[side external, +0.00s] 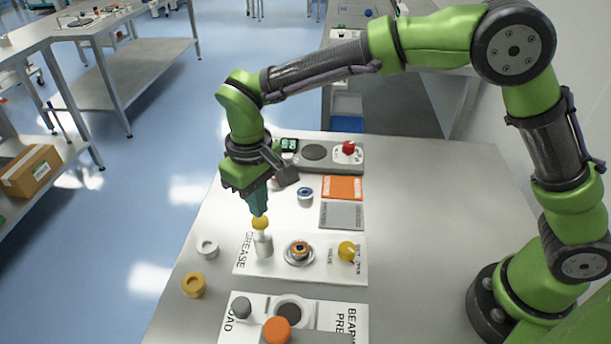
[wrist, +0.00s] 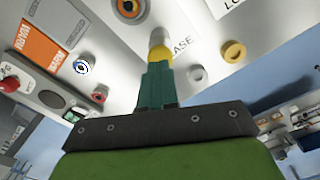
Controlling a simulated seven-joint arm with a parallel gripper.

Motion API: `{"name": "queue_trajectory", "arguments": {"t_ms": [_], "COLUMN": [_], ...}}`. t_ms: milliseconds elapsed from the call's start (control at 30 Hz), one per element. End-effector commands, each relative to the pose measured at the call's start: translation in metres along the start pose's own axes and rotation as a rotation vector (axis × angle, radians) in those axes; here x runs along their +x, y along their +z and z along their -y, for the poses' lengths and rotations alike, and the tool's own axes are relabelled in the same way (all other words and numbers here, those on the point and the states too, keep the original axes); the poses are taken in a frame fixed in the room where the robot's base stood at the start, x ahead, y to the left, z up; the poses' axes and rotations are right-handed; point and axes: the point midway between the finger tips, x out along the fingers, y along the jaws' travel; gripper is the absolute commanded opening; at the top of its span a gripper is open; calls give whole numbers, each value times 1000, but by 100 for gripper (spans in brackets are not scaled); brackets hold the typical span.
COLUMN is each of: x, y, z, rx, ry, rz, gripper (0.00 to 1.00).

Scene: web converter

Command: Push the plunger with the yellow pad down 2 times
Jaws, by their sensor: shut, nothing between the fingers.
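The plunger with the yellow pad (side external: 260,223) stands upright on the white GREASE panel (side external: 318,271), its pale cylinder below the pad. My gripper (side external: 259,213) is shut and empty, pointing down with its teal fingertips right above the yellow pad. The tips look touching or nearly touching the pad; I cannot tell which. In the wrist view the yellow pad (wrist: 160,54) shows just beyond the closed fingertips (wrist: 158,66), and they cover part of it.
On the same panel are a round orange-centred fitting (side external: 299,250) and a yellow knob (side external: 347,251). A white ring (side external: 207,247) and a yellow ring (side external: 193,285) lie to the left. A second panel with a grey knob (side external: 241,307) and an orange knob (side external: 277,330) is in front.

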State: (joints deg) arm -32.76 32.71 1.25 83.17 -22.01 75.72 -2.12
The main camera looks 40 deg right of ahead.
Motion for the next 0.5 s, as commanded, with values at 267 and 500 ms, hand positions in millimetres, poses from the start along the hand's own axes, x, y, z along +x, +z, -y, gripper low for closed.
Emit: {"name": "queue_trajectory", "arguments": {"t_ms": [267,500], "x": [-27,-50], "y": [-1,0], "z": [0,0], "rx": [0,0], "ry": [-1,0], "rz": [-4,-3], "gripper": [0,0]}}
